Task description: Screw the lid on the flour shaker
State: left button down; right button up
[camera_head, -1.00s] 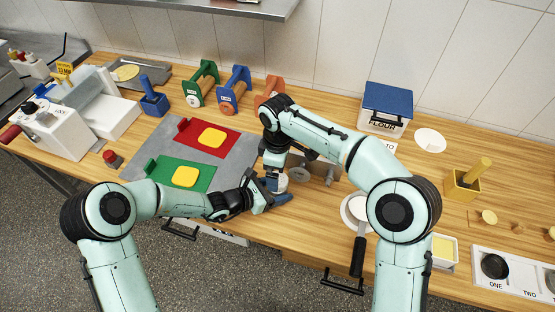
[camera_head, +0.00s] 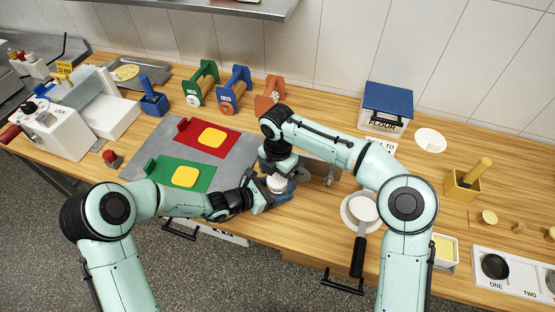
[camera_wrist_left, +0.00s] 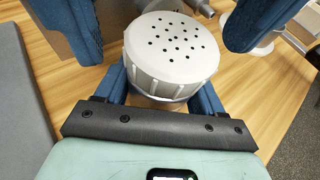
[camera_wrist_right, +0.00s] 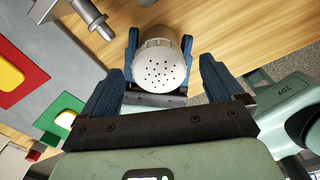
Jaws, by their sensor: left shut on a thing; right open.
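The flour shaker (camera_head: 277,184) stands upright near the table's front edge, with its pale perforated lid (camera_wrist_left: 172,48) seated on top. Whether the lid is fully tight cannot be told. My left gripper (camera_head: 281,194) is shut around the shaker's body, below the lid. Its blue fingers show on both sides in the left wrist view. My right gripper (camera_head: 277,166) is open above the lid. In the right wrist view its fingers (camera_wrist_right: 160,90) are spread wide, with the lid (camera_wrist_right: 158,67) apart from them.
A grey mat with a red board (camera_head: 217,140) and a green board (camera_head: 170,174) lies left. A grey metal device (camera_head: 322,172) stands close behind the shaker. A flour bin (camera_head: 386,108) stands at the back.

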notch_tip(320, 180, up, 7)
jog(key=shift+f, duration=0.15)
pick_arm(q)
jog(key=shift+c, duration=0.2)
grip_release()
jog(key=v, duration=1.3)
jog(key=shift+r, duration=0.15)
jog(key=shift+s+a, duration=0.1)
jog(key=shift+a, duration=0.05)
pick_arm(e)
jog(key=shift+a, duration=0.15)
